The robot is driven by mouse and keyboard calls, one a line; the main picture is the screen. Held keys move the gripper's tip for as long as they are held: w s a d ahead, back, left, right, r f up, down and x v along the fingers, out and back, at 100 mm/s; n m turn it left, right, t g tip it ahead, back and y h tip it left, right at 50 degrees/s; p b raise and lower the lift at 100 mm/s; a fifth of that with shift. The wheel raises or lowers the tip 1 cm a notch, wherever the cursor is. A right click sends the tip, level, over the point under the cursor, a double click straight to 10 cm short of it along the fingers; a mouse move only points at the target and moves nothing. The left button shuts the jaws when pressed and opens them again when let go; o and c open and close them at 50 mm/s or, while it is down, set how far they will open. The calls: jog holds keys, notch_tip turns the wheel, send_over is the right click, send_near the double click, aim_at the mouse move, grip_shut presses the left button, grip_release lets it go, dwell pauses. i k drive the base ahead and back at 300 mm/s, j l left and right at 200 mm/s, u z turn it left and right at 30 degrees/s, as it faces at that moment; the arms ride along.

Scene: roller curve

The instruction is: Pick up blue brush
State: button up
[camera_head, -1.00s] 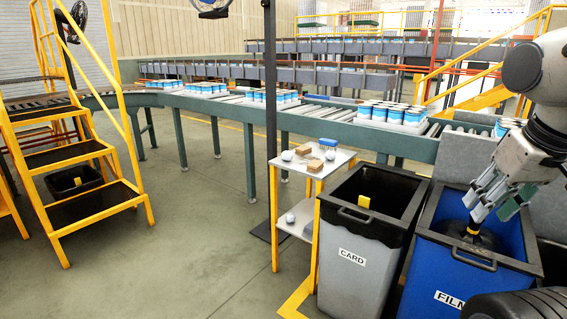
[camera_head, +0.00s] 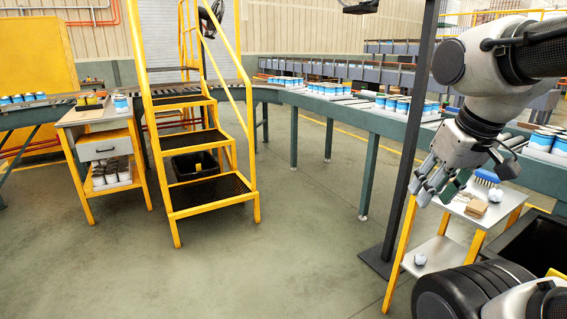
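The blue brush (camera_head: 487,176) lies at the back of the small side table's top (camera_head: 463,208), with its blue part upward. My gripper (camera_head: 437,192) is at the right of the view, fingers pointing down and left. In the picture it is left of the brush and overlaps the table's left side. Its fingers look spread and nothing shows between them. The distance between gripper and brush is hard to judge.
A dark upright post (camera_head: 408,140) stands just left of the table. A dark bin (camera_head: 535,243) is at its right. The roller conveyor (camera_head: 345,110) with cans runs behind. Yellow steps (camera_head: 210,150) and a workbench (camera_head: 100,150) stand left. The floor (camera_head: 290,260) in front is clear.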

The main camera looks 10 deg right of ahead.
aim_at(490, 179)
jog(key=i+j, duration=0.1)
jog(key=i, duration=1.2)
jog(key=i+z, duration=0.45)
jog(key=i+j+z, duration=0.15)
jog(key=i+z, duration=0.15)
jog(key=z, duration=0.15)
jog(key=i+z, duration=0.25)
jog(key=z, duration=0.15)
jog(key=i+j+z, duration=0.2)
jog(key=z, duration=0.15)
jog(key=i+j+z, duration=0.2)
jog(key=z, duration=0.2)
jog(key=i+j+z, duration=0.25)
jog(key=z, duration=0.15)
